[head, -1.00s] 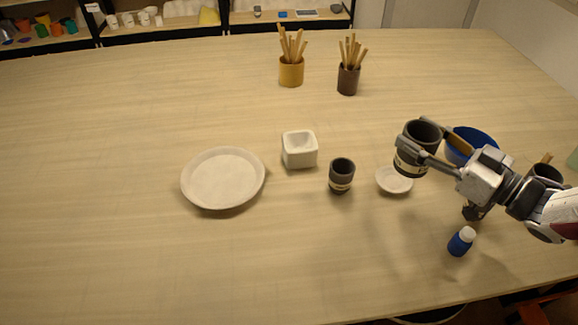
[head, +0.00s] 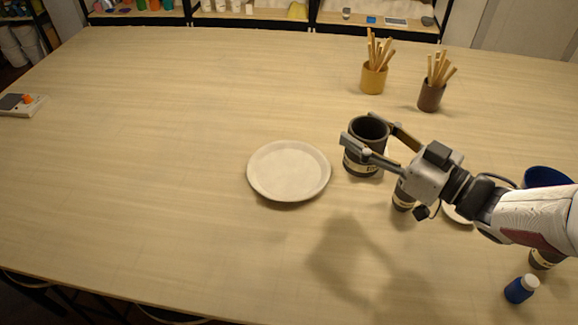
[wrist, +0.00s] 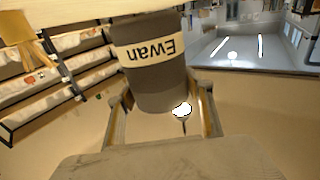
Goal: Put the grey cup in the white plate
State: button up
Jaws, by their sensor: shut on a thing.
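My gripper (head: 359,130) is shut on the grey cup (head: 362,167), which has a cream band. It holds the cup upright above the table, just right of the white plate (head: 288,187). The plate is round, shallow and empty. In the wrist view the grey cup (wrist: 155,80) sits between the fingers, with the name "Ewan" on its band appearing upside down. The plate cannot be made out in the wrist view.
A smaller dark cup (head: 402,200) and a white saucer (head: 459,214) are partly hidden by my arm. A blue bowl (head: 546,176) and a blue bottle (head: 521,289) are at right. Tool pots (head: 374,79) stand at the back.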

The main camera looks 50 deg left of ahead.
jog(key=s+a, duration=0.8)
jog(key=a, duration=0.2)
jog(key=shift+s+t, duration=0.2)
jog(key=shift+t, duration=0.1)
jog(key=shift+r, duration=0.1)
notch_tip(320, 180, down, 6)
dwell(0.6)
jog(key=shift+f, duration=0.2)
jog(key=shift+f, duration=1.8)
jog(key=shift+f, duration=0.4)
